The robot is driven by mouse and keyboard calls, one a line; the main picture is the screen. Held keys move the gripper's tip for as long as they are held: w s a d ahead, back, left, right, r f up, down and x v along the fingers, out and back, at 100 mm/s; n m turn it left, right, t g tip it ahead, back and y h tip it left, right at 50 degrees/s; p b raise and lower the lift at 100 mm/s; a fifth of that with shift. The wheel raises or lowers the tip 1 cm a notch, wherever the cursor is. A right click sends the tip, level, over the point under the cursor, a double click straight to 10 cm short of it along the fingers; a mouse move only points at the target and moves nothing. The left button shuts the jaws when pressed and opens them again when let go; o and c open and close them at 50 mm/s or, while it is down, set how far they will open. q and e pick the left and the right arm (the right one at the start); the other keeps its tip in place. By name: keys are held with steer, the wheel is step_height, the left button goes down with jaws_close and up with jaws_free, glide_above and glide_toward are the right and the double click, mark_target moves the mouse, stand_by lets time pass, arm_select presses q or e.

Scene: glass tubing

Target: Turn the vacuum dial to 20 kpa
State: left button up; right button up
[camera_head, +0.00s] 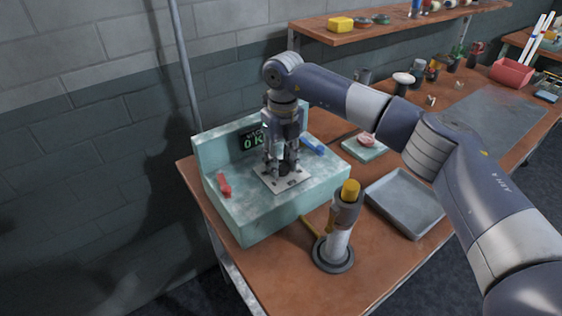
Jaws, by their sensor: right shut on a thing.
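The pale green vacuum station (235,215) stands on the left end of the bench, with a small dark display (252,139) on its back panel. The display shows green characters, partly covered by my gripper; a "0" and a "K" can be made out. My right gripper (284,168) points straight down over the light square plate (296,184) on top of the station. Its fingers are shut around the dark dial (285,170) at the plate's middle, which is mostly hidden. My left gripper is out of view.
A red lever (224,185) and a blue lever (313,146) flank the plate. A torch-like stand with a yellow top (350,189) rises in front of the station. A grey tray (404,203) lies to the right, under my right arm. A shelf (400,20) runs behind.

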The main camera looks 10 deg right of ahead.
mark_target(282, 163)
steer(key=shift+r, duration=0.1)
steer(key=o, duration=1.1)
steer(key=shift+c, duration=0.2)
step_height(282, 163, up, 12)
steer(key=shift+d, duration=0.15)
